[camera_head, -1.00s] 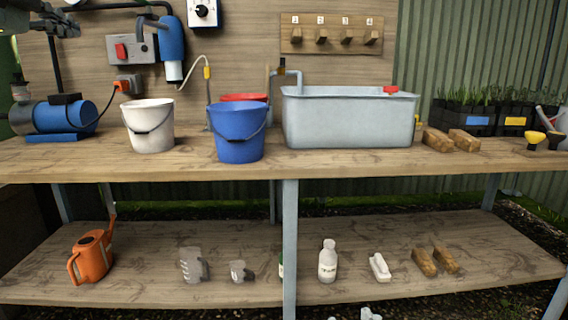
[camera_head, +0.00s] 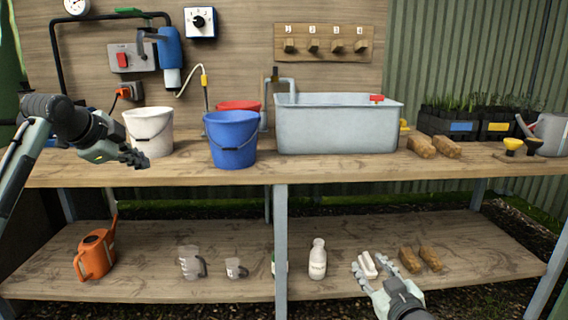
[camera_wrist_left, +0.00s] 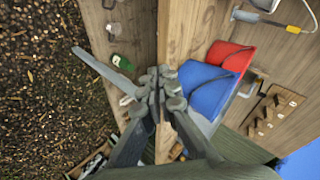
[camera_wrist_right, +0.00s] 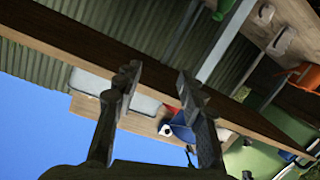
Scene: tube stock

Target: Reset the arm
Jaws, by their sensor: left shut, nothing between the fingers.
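My left gripper (camera_head: 135,156) is at the left in the head view, in front of the upper bench and near the white bucket. Its fingers are together and empty, as the left wrist view also shows (camera_wrist_left: 160,88). My right gripper (camera_head: 372,272) is low at the right in the head view, in front of the lower shelf. Its fingers are spread on both sides of the white object on the shelf as seen from the head. In the right wrist view the fingers (camera_wrist_right: 158,85) stand apart with nothing between them.
The upper bench (camera_head: 330,168) carries a white bucket (camera_head: 150,143), a blue bucket (camera_head: 232,140), a red bucket (camera_head: 240,105) and a grey tub (camera_head: 335,130). The lower shelf (camera_head: 140,285) holds an orange watering can (camera_head: 96,254), clear jugs (camera_head: 190,262), a white bottle (camera_head: 317,260) and brown blocks (camera_head: 430,258).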

